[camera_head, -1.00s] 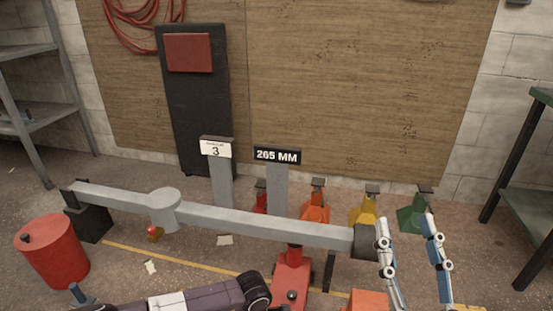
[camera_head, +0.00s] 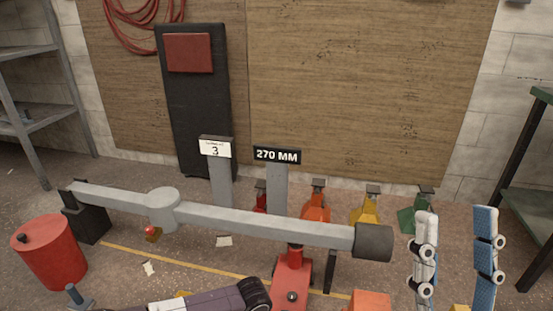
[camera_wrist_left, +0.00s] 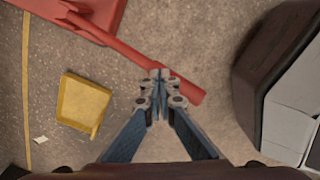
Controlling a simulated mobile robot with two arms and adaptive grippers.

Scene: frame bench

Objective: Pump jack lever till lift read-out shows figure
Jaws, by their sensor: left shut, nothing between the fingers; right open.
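The lift read-out (camera_head: 277,155) shows 270 MM on a dark sign. The red jack (camera_head: 292,280) stands under the long grey beam (camera_head: 270,228). In the left wrist view, the red jack lever (camera_wrist_left: 125,48) runs diagonally from the red jack body (camera_wrist_left: 88,12). My left gripper (camera_wrist_left: 160,76) is shut and empty, its tips overlapping the lever near its free end; whether they touch cannot be told. In the head view my left gripper is out of sight. My right gripper (camera_head: 455,215) is open and empty, right of the beam's dark end (camera_head: 374,242).
A card sign (camera_head: 216,149) shows 3; its small print is unreadable. Red, orange (camera_head: 316,207), yellow (camera_head: 364,211) and green (camera_head: 415,213) stands line the wall. A red drum (camera_head: 50,252) is at left. A yellow block (camera_wrist_left: 82,103) lies left of the lever.

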